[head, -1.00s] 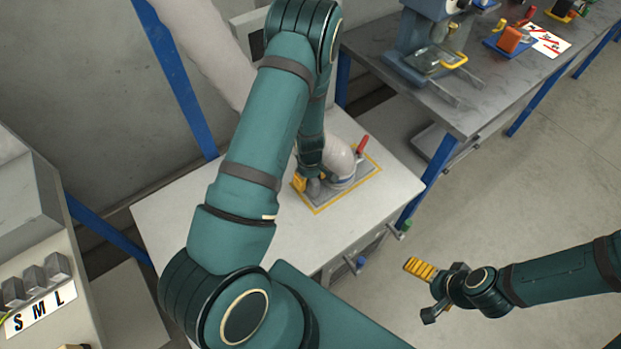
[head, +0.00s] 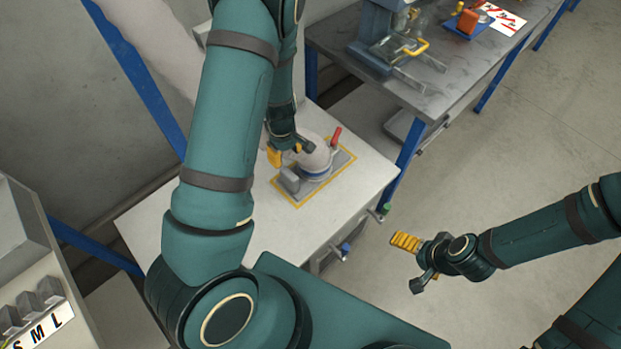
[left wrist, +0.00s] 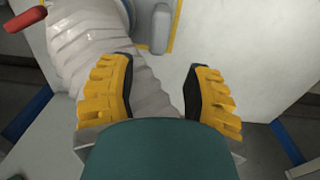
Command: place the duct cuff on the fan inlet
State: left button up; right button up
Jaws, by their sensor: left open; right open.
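The pale duct cuff (head: 315,155) sits at the fan inlet (head: 318,176), above a blue-grey ring on the bench. Whether it is fully seated I cannot tell. A pale ribbed duct (left wrist: 88,45) runs from it in the left wrist view, behind and partly between my left fingers. My left gripper (head: 290,150) is open, just left of and above the cuff; in the left wrist view its yellow-padded fingers (left wrist: 160,90) stand apart. I cannot tell whether they touch the duct. My right gripper (head: 410,263) is open and empty over the floor.
A grey bench (head: 440,85) with tools is at the back right. A size-marked holder (head: 40,325) is at lower left.

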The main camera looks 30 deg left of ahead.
pick_arm(q)
jog(key=s+d+f+m+h, duration=0.1)
jog(key=s+d+m, duration=0.4)
jog(key=d, duration=0.5)
jog(key=s+d+f+m+t+h, duration=0.1)
jog(key=s+d+f+m+h, duration=0.1)
jog(key=d+m, duration=0.5)
jog(key=s+d+h, duration=0.1)
jog(key=s+d, duration=0.1)
jog(key=d, duration=0.1)
jog(key=shift+s+d+t, duration=0.2)
jog(key=shift+s+t, duration=0.1)
jog(key=shift+s, duration=0.1)
jog(key=shift+f, duration=0.15)
